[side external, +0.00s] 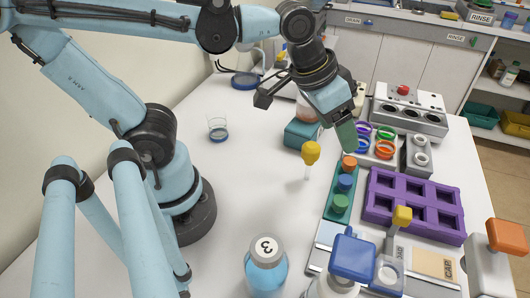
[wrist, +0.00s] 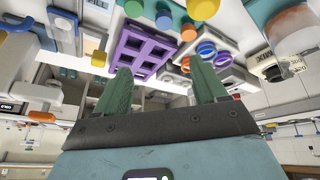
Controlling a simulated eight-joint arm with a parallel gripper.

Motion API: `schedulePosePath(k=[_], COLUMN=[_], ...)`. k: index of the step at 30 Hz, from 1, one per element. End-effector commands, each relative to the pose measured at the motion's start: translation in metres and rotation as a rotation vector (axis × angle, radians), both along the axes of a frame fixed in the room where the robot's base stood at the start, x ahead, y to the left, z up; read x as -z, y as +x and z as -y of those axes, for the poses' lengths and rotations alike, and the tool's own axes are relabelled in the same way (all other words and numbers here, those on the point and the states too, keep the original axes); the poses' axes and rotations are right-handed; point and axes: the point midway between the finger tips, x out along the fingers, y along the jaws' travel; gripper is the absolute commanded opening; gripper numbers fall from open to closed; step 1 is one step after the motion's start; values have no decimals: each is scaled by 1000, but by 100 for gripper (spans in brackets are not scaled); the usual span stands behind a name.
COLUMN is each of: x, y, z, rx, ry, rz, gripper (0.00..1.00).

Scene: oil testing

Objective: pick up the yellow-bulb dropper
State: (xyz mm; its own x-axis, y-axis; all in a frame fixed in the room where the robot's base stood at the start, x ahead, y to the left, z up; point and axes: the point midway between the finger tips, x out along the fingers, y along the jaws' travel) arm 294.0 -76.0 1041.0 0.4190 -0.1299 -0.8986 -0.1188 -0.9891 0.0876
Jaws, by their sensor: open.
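The yellow-bulb dropper (side external: 310,153) stands upright on the white table, bulb on top, with a pale clear stem below. In the wrist view its yellow bulb (wrist: 202,9) is at the top edge, beyond the fingertips; its stem is not clear there. My gripper (side external: 347,136) hangs above the table, up and to the right of the dropper, and touches nothing that I can see. In the wrist view my gripper (wrist: 162,72) has its two green fingers wide apart with nothing between them.
A green rack (side external: 329,206) with colored caps and a purple rack (side external: 412,205) stand right of the dropper. A teal block (side external: 300,134) is close behind it. A blue bottle (side external: 266,272) stands in front and a beaker (side external: 218,130) at left.

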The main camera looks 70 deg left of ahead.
Motion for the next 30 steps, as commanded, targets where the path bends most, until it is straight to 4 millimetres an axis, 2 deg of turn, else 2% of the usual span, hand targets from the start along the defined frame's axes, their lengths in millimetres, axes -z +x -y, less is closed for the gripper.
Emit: schedulePosePath(k=[1,18,30], x=[-1,40,62], y=[0,-9,-8], z=[5,-56,-57], rx=[13,267,286], ry=[2,164,167], rz=[-17,-279,-294], gripper=[71,71,71])
